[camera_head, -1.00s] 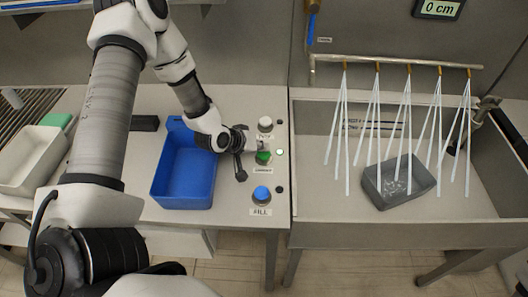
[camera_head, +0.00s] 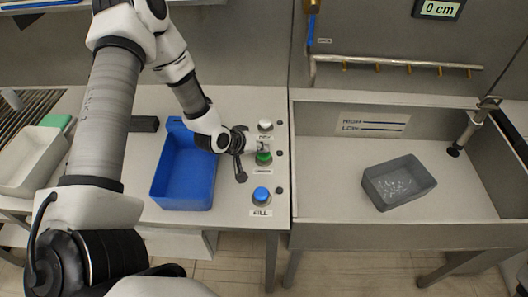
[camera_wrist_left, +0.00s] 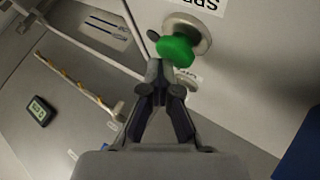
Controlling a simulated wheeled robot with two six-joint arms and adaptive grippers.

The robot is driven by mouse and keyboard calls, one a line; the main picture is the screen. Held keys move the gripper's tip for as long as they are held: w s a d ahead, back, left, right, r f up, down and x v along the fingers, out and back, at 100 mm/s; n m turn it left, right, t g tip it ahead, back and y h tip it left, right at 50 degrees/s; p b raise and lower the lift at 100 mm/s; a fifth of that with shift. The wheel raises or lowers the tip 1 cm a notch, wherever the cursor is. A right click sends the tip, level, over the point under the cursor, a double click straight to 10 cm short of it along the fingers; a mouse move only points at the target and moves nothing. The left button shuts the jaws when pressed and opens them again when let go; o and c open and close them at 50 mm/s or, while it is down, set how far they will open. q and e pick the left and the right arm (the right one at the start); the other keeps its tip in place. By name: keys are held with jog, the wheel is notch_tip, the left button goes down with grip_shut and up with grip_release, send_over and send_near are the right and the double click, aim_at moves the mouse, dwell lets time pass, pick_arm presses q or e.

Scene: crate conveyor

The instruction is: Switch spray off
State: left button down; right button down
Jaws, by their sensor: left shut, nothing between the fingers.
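The spray pipe (camera_head: 395,67) over the sink has several orange nozzles, and no water comes out. The small lamp (camera_head: 280,153) beside the green button is dark. My right gripper is not in view.
A grey crate (camera_head: 427,190) lies in the sink (camera_head: 335,205). The display (camera_head: 437,9) reads 0 cm.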

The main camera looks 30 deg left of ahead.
aim_at(262, 154)
pick_arm(q)
jog(key=shift+r, duration=0.1)
notch_tip(262, 154, up, 6)
jog(key=p, duration=0.5)
